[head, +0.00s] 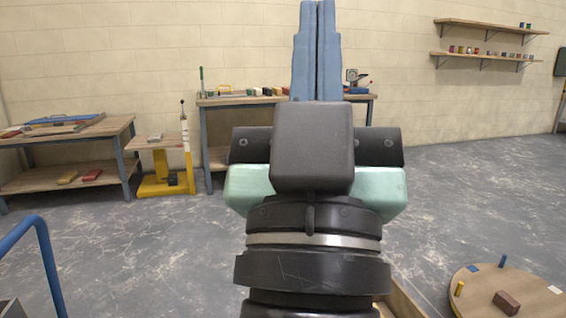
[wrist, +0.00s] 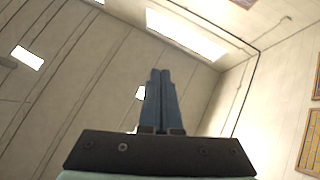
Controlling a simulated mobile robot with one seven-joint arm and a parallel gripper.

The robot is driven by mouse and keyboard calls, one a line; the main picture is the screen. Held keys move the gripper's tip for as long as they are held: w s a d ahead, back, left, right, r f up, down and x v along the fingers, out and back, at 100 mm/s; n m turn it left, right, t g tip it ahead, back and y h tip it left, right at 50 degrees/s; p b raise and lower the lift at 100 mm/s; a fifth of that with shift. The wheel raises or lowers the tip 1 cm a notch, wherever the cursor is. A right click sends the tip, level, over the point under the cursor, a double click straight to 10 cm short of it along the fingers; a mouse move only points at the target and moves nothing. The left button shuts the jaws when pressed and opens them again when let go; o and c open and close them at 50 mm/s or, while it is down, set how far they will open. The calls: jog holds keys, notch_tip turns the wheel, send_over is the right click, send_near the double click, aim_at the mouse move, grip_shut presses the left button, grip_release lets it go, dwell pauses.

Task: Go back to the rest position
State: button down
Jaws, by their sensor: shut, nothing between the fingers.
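My gripper (head: 317,8) stands upright in the middle of the head view, its two blue fingers pressed together and pointing up. Nothing is between them. In the wrist view the shut fingers (wrist: 160,75) point up toward the ceiling. My arm hides the middle of the room and part of the workbench behind it.
A workbench (head: 225,101) with tools stands at the back wall. A low bench (head: 115,127) and a yellow stand (head: 165,187) are at the left. A round table (head: 530,287) with a brown block (head: 506,303) is at the lower right.

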notch_tip(320, 180, up, 40)
jog(key=s+a+y+p, duration=0.2)
jog(key=p, duration=3.6)
jog(key=shift+a+r+n+y, duration=0.2)
jog(key=shift+r+n+y, duration=0.1)
jog(key=shift+y, duration=0.1)
